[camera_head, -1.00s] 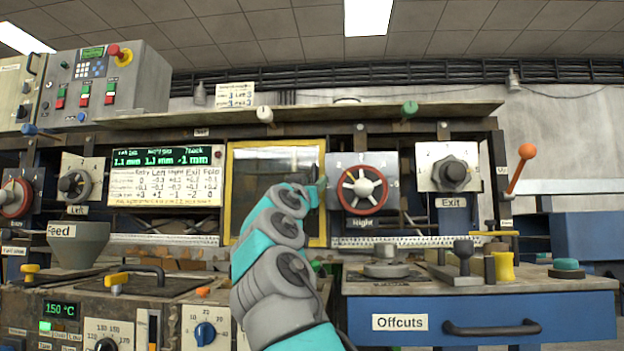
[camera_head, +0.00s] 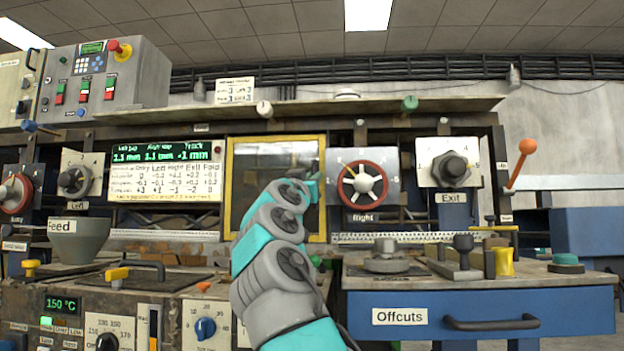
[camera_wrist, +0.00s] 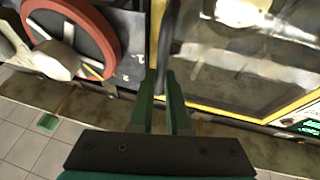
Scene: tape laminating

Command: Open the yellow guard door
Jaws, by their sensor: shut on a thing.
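The guard door (camera_head: 277,139) has a yellow frame around a see-through pane and looks closed in the head view, left of the red-rimmed handwheel. My gripper (camera_head: 314,187) is at the door's right edge, mostly hidden by my own arm. In the wrist view, the door's pane (camera_wrist: 245,65) and yellow frame fill the right side. There my gripper's green fingers (camera_wrist: 166,88) are shut on a dark upright door handle (camera_wrist: 165,45) along the door's edge. The exact contact at the fingertips is partly hidden.
The red handwheel (camera_head: 362,187) stands close beside the door handle and shows large in the wrist view (camera_wrist: 72,35). A shelf (camera_head: 300,106) runs above the door. The worktop with the offcuts drawer (camera_head: 480,318) lies below at the right.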

